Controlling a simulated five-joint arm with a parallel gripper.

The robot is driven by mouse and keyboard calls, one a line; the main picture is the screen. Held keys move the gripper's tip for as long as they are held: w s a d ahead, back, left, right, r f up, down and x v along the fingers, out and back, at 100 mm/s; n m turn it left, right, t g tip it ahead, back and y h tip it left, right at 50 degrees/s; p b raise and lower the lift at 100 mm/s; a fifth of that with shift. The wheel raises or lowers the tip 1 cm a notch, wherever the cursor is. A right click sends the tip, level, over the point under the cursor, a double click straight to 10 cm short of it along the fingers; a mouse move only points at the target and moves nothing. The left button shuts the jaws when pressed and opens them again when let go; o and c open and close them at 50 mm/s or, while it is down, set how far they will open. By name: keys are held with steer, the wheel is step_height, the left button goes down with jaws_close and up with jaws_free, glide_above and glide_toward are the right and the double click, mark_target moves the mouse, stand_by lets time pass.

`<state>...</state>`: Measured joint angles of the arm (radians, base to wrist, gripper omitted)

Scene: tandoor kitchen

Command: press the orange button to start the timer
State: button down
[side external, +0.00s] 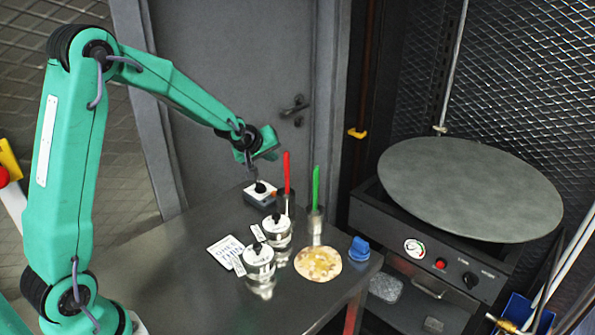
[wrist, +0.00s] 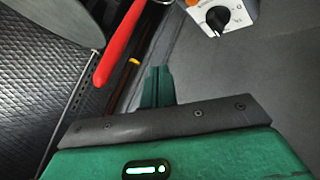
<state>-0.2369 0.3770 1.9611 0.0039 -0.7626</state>
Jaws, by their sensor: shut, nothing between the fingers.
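The timer is a small grey-white box (side external: 259,197) with a black knob, standing near the back edge of the steel table. Its orange button (side external: 274,194) shows at the box's right side. In the wrist view the box (wrist: 240,14) is at the top right, partly cut off, with the orange button (wrist: 191,3) at the top edge. My gripper (side external: 271,154) is above the box, apart from it. In the wrist view my gripper (wrist: 156,72) is shut and empty, with the box up and to the right of its tips.
A red-handled tool (side external: 287,172) and a green-handled tool (side external: 315,188) stand upright right of the timer. Two lidded jars (side external: 259,264), a sign card (side external: 226,252), a flatbread (side external: 318,264) and a blue object (side external: 359,249) are nearer. A round griddle (side external: 470,190) stands right.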

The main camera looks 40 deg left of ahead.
steer(key=shift+f, duration=0.15)
stand_by(0.3)
glide_above(272, 197)
steer(key=shift+f, duration=4.25)
steer(key=shift+f, duration=0.9)
steer(key=shift+r, duration=0.85)
steer(key=shift+r, duration=0.1)
steer(key=shift+r, duration=2.5)
